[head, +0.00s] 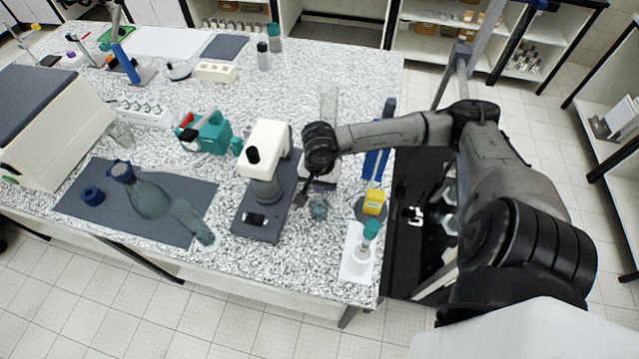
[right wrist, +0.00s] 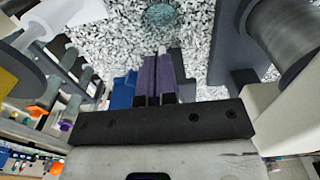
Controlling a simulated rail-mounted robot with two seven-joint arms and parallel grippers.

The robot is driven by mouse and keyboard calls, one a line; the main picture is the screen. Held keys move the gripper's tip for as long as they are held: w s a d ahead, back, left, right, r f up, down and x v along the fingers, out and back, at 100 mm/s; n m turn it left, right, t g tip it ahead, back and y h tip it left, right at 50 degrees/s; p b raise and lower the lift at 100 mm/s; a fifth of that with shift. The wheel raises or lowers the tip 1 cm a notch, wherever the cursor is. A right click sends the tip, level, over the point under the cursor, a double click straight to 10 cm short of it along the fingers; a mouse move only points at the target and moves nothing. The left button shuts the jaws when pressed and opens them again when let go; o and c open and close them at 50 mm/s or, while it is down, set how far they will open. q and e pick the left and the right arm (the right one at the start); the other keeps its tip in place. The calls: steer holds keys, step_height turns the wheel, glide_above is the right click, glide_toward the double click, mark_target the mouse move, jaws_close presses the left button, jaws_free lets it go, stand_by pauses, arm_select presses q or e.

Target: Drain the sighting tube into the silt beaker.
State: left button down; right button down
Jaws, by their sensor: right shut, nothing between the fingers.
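My right gripper (head: 301,198) is shut and empty, low over the counter beside the white-topped instrument. Its closed purple-grey fingers (right wrist: 160,80) show in the right wrist view. A small teal, see-through vessel (head: 318,208) stands on the counter just right of the fingertips; a round teal shape (right wrist: 160,17) lies beyond them in the wrist view. I cannot tell whether it is the silt beaker. A tall clear cylinder (head: 328,100) stands behind my right arm, possibly the sighting tube; its lower part is hidden. My left gripper is out of view.
The white-topped instrument (head: 268,150) stands close left of the gripper. A yellow block (head: 374,202) and a white tray (head: 352,262) with a teal-capped bottle are to the right.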

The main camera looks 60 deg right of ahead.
steer(key=shift+s+d, duration=0.1)
steer(key=shift+d, duration=0.05)
stand_by(0.5)
step_height(320, 180, up, 7)
steer(key=p, duration=0.2)
steer(key=shift+s, duration=0.3)
stand_by(0.7)
